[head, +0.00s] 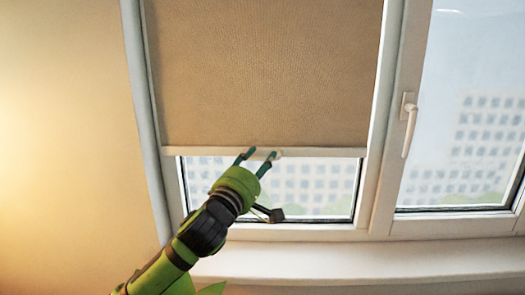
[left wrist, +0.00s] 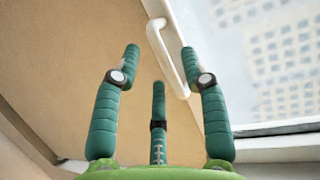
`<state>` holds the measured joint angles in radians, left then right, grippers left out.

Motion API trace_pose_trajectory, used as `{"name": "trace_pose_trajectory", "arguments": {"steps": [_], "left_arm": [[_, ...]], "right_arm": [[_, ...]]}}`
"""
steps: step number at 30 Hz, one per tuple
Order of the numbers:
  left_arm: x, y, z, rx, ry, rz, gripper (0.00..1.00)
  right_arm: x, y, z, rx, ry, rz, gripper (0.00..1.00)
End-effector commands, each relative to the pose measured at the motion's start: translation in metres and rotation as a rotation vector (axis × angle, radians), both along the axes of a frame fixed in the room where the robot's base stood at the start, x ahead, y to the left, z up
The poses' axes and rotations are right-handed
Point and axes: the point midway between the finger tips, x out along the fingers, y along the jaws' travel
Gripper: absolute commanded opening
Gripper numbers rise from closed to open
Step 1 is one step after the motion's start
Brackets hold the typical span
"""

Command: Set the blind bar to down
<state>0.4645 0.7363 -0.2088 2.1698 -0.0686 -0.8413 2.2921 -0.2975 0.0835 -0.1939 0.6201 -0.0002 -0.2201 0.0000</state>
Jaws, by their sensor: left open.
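A tan blind (head: 262,72) covers most of the left window, with glass showing below it. Its white blind bar (head: 325,152) runs level along the lower edge. In the left wrist view a white loop handle (left wrist: 166,58) stands along the bar, between the brown blind (left wrist: 65,60) and the glass. My left gripper (head: 258,158) is open, with its green fingertips at the bar in the head view. In the left wrist view the gripper (left wrist: 160,52) has the handle between its spread fingertips, nearer the right finger; I cannot tell whether they touch. My right gripper is not in view.
A white window frame (head: 377,120) surrounds the blind. A second window with a white handle (head: 409,125) is at the right. A white sill (head: 360,260) runs below. Bare wall (head: 70,120) lies at the left.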

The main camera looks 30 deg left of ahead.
Motion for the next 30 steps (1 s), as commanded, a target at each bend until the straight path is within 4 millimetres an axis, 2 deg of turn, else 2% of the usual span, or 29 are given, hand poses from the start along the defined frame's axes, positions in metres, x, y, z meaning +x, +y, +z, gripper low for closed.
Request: {"name": "trace_pose_trajectory", "arguments": {"steps": [1, 6, 15, 17, 18, 19, 26, 30], "left_arm": [[0.007, 0.001, 0.005, 0.000, 0.001, 0.002, 0.44], [0.021, 0.002, 0.005, 0.000, 0.001, 0.001, 0.44], [0.023, 0.002, 0.004, 0.000, 0.001, 0.001, 0.44], [0.023, 0.002, 0.004, 0.000, 0.001, 0.001, 0.20], [0.023, 0.002, 0.004, 0.000, 0.001, 0.001, 0.04], [0.023, 0.002, 0.004, 0.000, 0.001, 0.001, 0.00], [0.023, 0.002, 0.002, 0.000, 0.002, 0.002, 0.00], [0.031, 0.002, -0.010, -0.004, 0.004, 0.003, 0.00]], "right_arm": [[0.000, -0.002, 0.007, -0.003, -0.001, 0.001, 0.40], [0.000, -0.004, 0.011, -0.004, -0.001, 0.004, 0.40], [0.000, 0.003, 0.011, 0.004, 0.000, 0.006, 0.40], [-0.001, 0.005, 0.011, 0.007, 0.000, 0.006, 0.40], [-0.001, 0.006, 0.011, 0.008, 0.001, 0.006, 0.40], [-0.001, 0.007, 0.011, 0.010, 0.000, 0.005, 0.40], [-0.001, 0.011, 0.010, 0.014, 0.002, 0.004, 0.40], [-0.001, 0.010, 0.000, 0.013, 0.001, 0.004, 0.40]]}}
